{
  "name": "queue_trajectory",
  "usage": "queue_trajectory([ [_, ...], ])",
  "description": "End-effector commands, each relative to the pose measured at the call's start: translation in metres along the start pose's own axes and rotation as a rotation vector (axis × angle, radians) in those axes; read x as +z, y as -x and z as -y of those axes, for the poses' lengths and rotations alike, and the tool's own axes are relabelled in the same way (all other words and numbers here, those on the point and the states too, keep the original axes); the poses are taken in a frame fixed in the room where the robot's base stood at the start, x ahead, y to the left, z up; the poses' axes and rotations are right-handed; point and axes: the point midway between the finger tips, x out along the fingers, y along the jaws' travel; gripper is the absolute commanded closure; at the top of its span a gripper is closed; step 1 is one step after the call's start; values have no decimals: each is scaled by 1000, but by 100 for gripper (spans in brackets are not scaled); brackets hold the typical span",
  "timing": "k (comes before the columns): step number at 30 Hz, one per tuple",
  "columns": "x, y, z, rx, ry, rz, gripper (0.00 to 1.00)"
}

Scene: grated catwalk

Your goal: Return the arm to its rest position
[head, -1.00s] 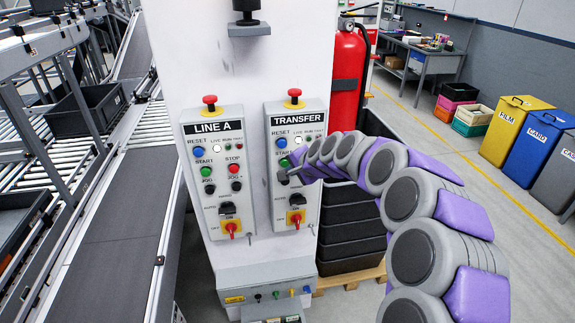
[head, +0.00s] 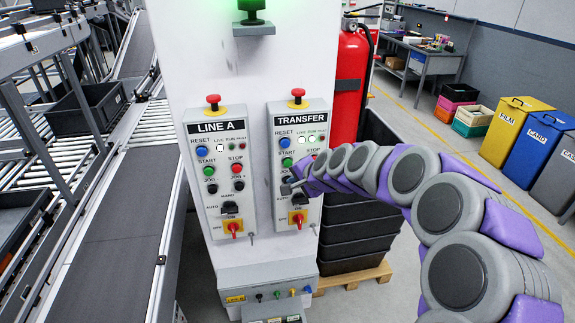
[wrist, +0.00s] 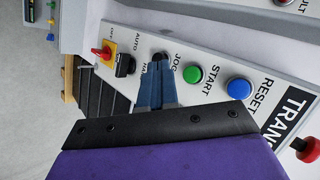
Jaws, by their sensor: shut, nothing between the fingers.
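My arm curves in from the lower right of the head view in grey and purple links. My gripper (head: 288,188) is at its end, in front of the left side of the TRANSFER panel (head: 311,123), around its JOG row. In the wrist view my gripper (wrist: 158,78) is shut and empty, its blue-grey fingers pointing at the black JOG button (wrist: 162,57) and partly covering it. I cannot tell whether they touch it. The green START button (wrist: 192,73) and blue RESET button (wrist: 239,88) are beside it.
The LINE A panel (head: 216,126) is to the left on the same white column. A green lamp (head: 251,5) glows above. A red fire extinguisher (head: 349,75) and stacked black crates (head: 352,240) stand close behind the arm.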

Motion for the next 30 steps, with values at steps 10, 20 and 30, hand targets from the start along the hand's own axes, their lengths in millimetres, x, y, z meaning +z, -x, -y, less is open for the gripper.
queue_trajectory([
  [10, -2, 2, -2, -2, -2, 0, 100],
  [20, 55, 61, -27, 96, 196, 121, 100],
  [30, 138, 174, -139, 380, 497, 325, 100],
])
